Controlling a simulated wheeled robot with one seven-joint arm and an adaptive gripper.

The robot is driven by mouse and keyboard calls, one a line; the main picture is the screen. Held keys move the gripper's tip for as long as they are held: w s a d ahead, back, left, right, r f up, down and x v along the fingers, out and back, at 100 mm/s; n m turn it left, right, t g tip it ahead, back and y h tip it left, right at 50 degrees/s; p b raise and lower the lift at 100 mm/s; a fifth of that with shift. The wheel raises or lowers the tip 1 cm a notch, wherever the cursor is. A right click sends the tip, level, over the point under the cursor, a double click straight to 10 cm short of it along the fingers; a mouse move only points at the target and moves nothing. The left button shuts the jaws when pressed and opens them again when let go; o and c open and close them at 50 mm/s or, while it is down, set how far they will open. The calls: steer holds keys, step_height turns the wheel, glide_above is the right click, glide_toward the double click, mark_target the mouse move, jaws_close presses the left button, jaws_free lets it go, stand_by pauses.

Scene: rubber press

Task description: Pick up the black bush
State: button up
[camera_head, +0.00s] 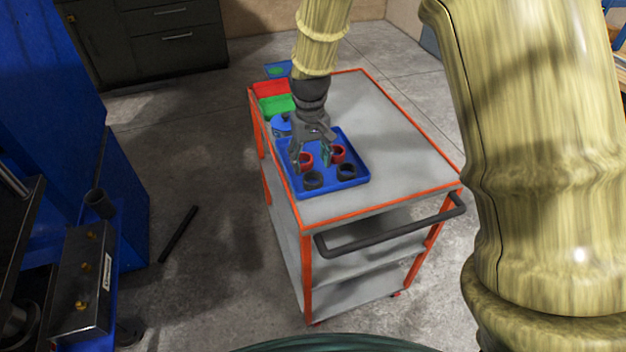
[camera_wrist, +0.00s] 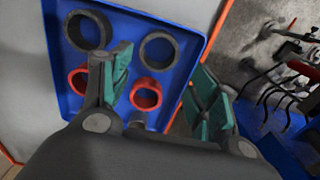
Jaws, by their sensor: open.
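Two black bushes stand in the blue tray (camera_head: 333,190) on the cart, a left one (camera_head: 313,186) and a right one (camera_head: 346,177), along the near side. The wrist view shows both, one at upper left (camera_wrist: 110,29) and one at upper middle (camera_wrist: 142,50). My gripper (camera_head: 311,158) is open and points down over the tray, with its green-padded fingers (camera_wrist: 162,92) apart. In the wrist view a red bush (camera_wrist: 146,107) shows between the fingers, and the black ones lie beyond it. Height above the bushes is hard to tell.
Two red bushes, one left (camera_head: 306,163) and one right (camera_head: 339,156), stand behind the black ones. Red (camera_head: 270,89) and green (camera_head: 276,105) bins sit behind the tray. The grey cart top (camera_head: 385,140) is clear to the right. A dark handle (camera_head: 390,229) juts out in front.

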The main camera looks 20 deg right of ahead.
mark_target(313, 175)
steer(key=shift+s+d+f+p, duration=0.15)
steer(key=shift+f+p, duration=0.1)
steer(key=shift+f, duration=0.45)
steer(key=shift+s+f+p, duration=0.1)
steer(key=shift+f+p, duration=0.2)
steer(key=shift+f, duration=0.45)
steer(key=shift+s+d+f+p, duration=0.15)
steer(key=shift+f+p, duration=0.1)
steer(key=shift+f, duration=0.45)
steer(key=shift+a+f, duration=0.1)
steer(key=shift+f, duration=0.45)
steer(key=c, duration=0.7)
